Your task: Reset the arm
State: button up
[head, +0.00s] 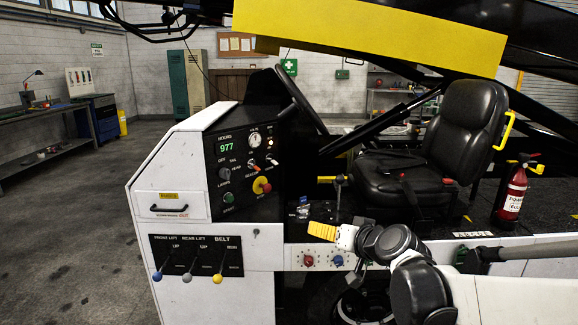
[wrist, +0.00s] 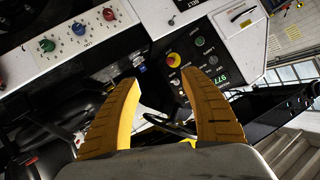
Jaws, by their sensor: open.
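My gripper (head: 322,231) is at the end of my arm, which reaches in from the lower right of the head view. Its yellow fingers point left, in front of the loader's cab opening and right of the control console (head: 239,160). In the wrist view the two yellow fingers of my gripper (wrist: 163,82) stand wide apart with nothing between them. Beyond them the wrist view shows the console panel with its red emergency button (wrist: 173,60), turned over. My gripper appears clear of the panel, though the exact gap is hard to tell.
Three lift and belt levers (head: 187,278) stick out of the lower left panel. A red knob (head: 308,261) and a blue knob (head: 338,261) sit just below my gripper. The seat (head: 470,140) and fire extinguisher (head: 511,195) stand right. Open floor (head: 70,240) lies left.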

jog(key=s+d+f+g+h, duration=0.1)
jog(key=s+d+f+h, duration=0.1)
jog(key=s, duration=0.7)
jog(key=s+d+f+g+h, duration=0.1)
jog(key=s+d, duration=0.3)
jog(key=s, duration=0.6)
jog(key=s+d+f+g+h, duration=0.2)
jog(key=s+d+f+g, duration=0.1)
jog(key=s, duration=0.7)
jog(key=shift+s+d+f+h, duration=0.15)
jog(key=shift+d+f+h, duration=0.05)
jog(key=shift+f+h, duration=0.1)
